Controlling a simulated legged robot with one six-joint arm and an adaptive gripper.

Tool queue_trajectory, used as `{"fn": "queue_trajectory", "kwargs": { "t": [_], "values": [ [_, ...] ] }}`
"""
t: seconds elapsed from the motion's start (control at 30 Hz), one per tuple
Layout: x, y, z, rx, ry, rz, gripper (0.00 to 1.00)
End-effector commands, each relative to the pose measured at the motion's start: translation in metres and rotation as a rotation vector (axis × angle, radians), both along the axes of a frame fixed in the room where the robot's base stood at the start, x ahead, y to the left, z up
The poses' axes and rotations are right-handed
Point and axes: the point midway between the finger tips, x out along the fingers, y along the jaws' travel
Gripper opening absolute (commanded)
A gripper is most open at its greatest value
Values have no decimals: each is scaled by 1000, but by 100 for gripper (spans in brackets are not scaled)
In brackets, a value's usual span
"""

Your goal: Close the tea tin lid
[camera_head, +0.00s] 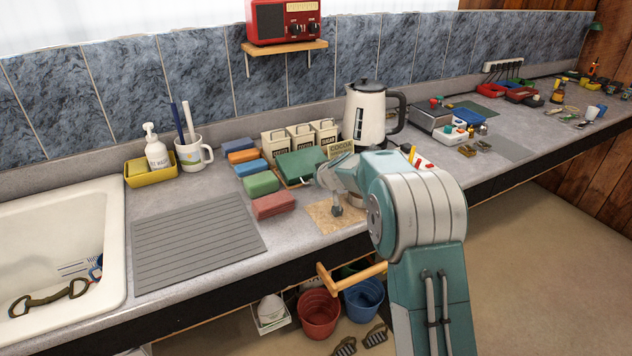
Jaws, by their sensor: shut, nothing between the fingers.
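A dark green, flat-topped piece (298,165) stands on the counter behind and left of my gripper. It may be the tea tin or its lid, but I cannot read a label on it or tell its lid's angle. Part of its right side is near my arm's outline. My gripper (337,209) points down over a tan square mat (322,221) near the counter's front edge. It is shut and empty, to the right of and nearer than the green piece. My wrist and forearm hide the counter behind them.
Cream canisters (300,139), a cocoa box (341,149) and a kettle (368,115) stand behind. Coloured blocks (273,205) lie left of the green piece. A ribbed drainboard (197,240) and sink (60,235) are farther left. A wooden handle (352,279) juts out below the counter.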

Motion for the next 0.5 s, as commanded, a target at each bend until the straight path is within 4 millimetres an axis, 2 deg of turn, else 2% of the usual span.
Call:
{"fn": "queue_trajectory", "kwargs": {
  "t": [0.5],
  "values": [
    [13,7,-5,1,4,2,0]
  ]
}}
